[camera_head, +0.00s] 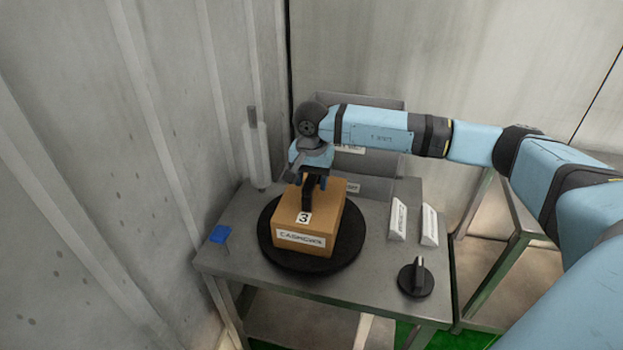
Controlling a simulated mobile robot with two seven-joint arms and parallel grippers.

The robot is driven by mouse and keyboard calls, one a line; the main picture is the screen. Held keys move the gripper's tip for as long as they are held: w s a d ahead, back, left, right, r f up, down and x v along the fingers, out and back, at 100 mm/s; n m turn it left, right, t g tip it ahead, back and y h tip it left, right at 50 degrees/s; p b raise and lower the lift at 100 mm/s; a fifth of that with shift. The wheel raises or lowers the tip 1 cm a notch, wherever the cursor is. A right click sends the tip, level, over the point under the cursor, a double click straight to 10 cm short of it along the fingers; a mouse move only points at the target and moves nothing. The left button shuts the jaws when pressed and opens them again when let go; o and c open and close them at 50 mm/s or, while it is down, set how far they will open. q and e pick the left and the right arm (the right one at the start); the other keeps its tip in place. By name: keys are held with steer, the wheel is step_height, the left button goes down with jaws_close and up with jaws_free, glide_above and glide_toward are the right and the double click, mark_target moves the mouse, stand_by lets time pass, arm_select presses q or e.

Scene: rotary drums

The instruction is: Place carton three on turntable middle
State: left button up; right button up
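Carton three (326,218) is a brown box with a "3" label and a white name strip on its front. It sits on the round black turntable (294,262), roughly at the middle, with the black disc showing around it. My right gripper (309,184) is at the carton's top from above. My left gripper is not in view.
The turntable is on a grey metal table (372,283). A black knob (415,278) and two white sign blocks (398,219) are on its right. A blue item (220,234) lies at the left edge. A pale cylinder (256,150) and grey bins (375,187) stand behind.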

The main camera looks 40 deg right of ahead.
step_height(320, 180, up, 12)
steer(key=s+a+f+m+y, duration=0.35)
steer(key=a+m+y, duration=0.2)
steer(key=a, duration=0.45)
steer(key=s+a+f+m+t+y, duration=0.1)
steer(key=s+a+f+m+y, duration=0.1)
steer(key=s+a+m+y, duration=0.45)
steer(key=s+a+f+m+y, duration=0.15)
steer(key=a+m+y, duration=0.25)
steer(key=a+y, duration=0.55)
steer(key=s+d+f+m+t+h, duration=0.2)
steer(key=f+m+t+h, duration=0.55)
steer(key=m, duration=0.85)
steer(key=s+d+f+m+t+h, duration=0.15)
steer(key=f+m+t+h, duration=0.55)
steer(key=m, duration=1)
steer(key=s+d+f+m+g+h, duration=0.3)
steer(key=s+d+f+m+g, duration=0.1)
steer(key=s+f+m, duration=0.6)
step_height(320, 180, down, 3)
steer(key=shift+s+d+f+g+h+b, duration=0.1)
steer(key=shift+s+d+g+h+b, duration=0.3)
steer(key=shift+s, duration=0.45)
